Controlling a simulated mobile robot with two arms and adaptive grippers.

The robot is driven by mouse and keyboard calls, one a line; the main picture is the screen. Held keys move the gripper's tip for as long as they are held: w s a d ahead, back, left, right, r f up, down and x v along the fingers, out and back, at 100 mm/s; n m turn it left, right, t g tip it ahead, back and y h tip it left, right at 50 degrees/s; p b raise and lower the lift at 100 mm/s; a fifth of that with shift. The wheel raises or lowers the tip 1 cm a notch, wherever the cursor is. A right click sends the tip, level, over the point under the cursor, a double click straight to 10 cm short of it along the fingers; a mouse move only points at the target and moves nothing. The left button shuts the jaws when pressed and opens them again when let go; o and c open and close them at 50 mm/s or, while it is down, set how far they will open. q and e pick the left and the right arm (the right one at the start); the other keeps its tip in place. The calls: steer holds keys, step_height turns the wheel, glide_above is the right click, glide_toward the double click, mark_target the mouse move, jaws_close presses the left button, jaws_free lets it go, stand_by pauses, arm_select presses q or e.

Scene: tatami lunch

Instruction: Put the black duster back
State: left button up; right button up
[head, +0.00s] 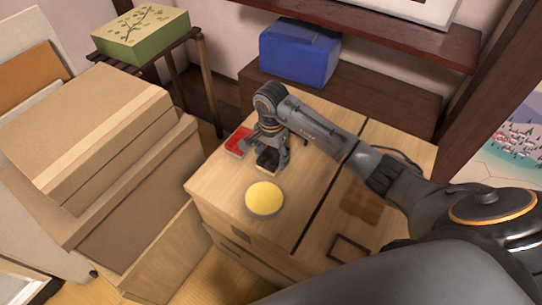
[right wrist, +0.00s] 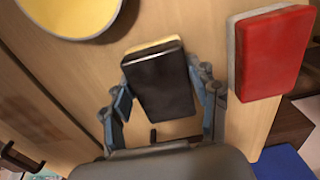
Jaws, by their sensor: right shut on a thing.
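The black duster (head: 268,160) is a small block with a black face and a pale yellowish edge. It is between the fingers of my right gripper (head: 269,149), over the light wood cabinet top (head: 318,165). In the right wrist view the black duster (right wrist: 162,88) sits between both fingers of the right gripper (right wrist: 165,100), which is shut on it. I cannot tell whether its underside touches the wood. My left gripper is not in view.
A red duster (head: 239,142) lies just left of the gripper; it also shows in the right wrist view (right wrist: 272,55). A round yellow-topped thing (head: 264,197) is in front. A blue box (head: 300,52) stands behind. Cardboard boxes (head: 85,125) are stacked at left.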

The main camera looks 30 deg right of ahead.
mark_target(271, 156)
steer(key=o, duration=1.1)
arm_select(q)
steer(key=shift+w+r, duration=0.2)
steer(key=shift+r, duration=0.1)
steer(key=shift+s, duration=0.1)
arm_select(e)
steer(key=shift+r, duration=0.15)
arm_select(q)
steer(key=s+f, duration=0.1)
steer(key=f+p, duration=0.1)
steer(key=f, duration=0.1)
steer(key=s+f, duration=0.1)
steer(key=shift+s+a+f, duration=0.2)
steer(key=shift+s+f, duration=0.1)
arm_select(e)
step_height(271, 156, up, 12)
